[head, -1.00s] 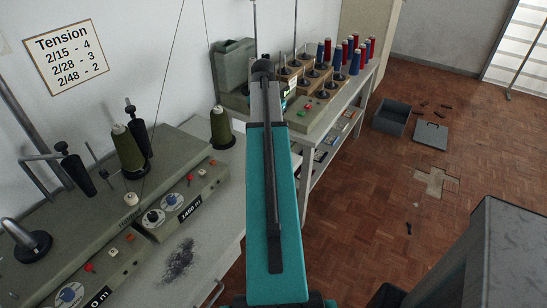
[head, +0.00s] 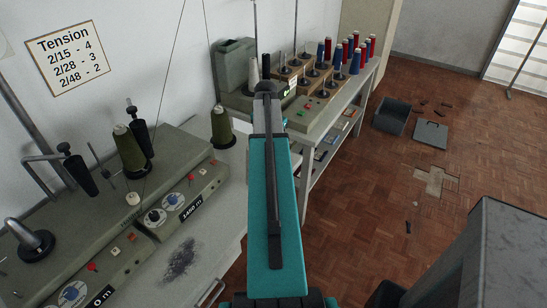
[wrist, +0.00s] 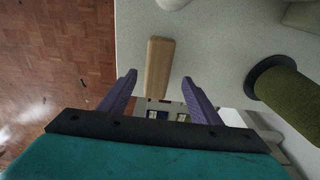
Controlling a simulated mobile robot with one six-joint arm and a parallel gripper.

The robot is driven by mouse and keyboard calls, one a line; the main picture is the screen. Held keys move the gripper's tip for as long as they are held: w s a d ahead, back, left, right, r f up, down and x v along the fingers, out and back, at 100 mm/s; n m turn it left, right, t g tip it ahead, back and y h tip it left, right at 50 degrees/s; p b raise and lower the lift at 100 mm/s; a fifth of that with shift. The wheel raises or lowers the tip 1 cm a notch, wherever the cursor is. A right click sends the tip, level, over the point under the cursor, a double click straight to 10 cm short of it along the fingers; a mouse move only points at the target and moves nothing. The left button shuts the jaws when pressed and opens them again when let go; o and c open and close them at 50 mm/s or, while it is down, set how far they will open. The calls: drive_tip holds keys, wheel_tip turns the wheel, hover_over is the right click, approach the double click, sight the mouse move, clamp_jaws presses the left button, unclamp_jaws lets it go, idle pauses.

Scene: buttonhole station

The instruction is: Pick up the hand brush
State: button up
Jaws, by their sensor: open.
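A pale wooden bar (wrist: 159,66), seemingly the hand brush, lies on the light worktop near its edge in the wrist view. I see no bristles on it. My gripper (wrist: 159,79) is open, with one purple finger to each side of the bar's near end in the picture. I cannot tell how far above the bar the fingers are. In the head view the brush is not visible; my teal and grey arm covers part of the bench.
A green thread cone (wrist: 288,92) on a dark base stands right of the bar. In the head view, winding machines (head: 190,190) and a dark lint patch (head: 181,260) are on the bench. A grey bin (head: 390,117) and its lid (head: 430,135) lie on the wooden floor.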

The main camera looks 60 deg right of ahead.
drive_tip(key=shift+f, duration=0.1)
drive_tip(key=shift+s+d+f+p, duration=0.1)
drive_tip(key=shift+f+p, duration=0.25)
drive_tip(key=shift+f, duration=0.25)
drive_tip(key=shift+s+d+f+p, duration=0.1)
drive_tip(key=shift+f+p, duration=0.25)
drive_tip(key=shift+f, duration=0.2)
drive_tip(key=shift+d+f+p, duration=0.1)
drive_tip(key=shift+f+p, duration=0.2)
drive_tip(key=shift+f, duration=1)
drive_tip(key=c, duration=1.2)
drive_tip(key=shift+r, duration=0.1)
drive_tip(key=shift+r+b, duration=1.2)
drive_tip(key=shift+r, duration=3.7)
